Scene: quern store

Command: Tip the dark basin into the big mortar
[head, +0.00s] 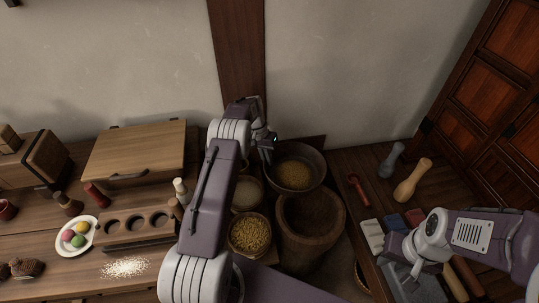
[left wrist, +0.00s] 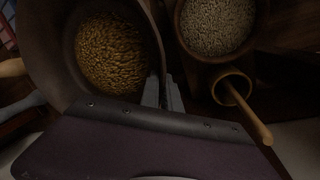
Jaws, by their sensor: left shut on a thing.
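The dark basin (head: 317,163) is at the back centre of the head view, with yellow grain lying in its bottom. My left gripper (head: 268,158) is shut on its left rim. In the left wrist view, the gripper's fingers (left wrist: 162,92) pinch the wall of the basin (left wrist: 45,40), and the golden grain inside is plain. The big mortar (head: 283,222), a deep brown vessel, stands just in front of the basin. Its inside looks dark and I see no grain in it. My right gripper (head: 412,266) is low at the right; its fingers are too unclear to judge.
A bowl of yellow grain (head: 249,233) stands left of the mortar, with a paler bowl (head: 247,193) behind it. A right-hand table holds a red tool (head: 358,188), a grey pestle (head: 391,160) and a wooden pestle (head: 412,180). A wooden box (head: 135,150) stands left.

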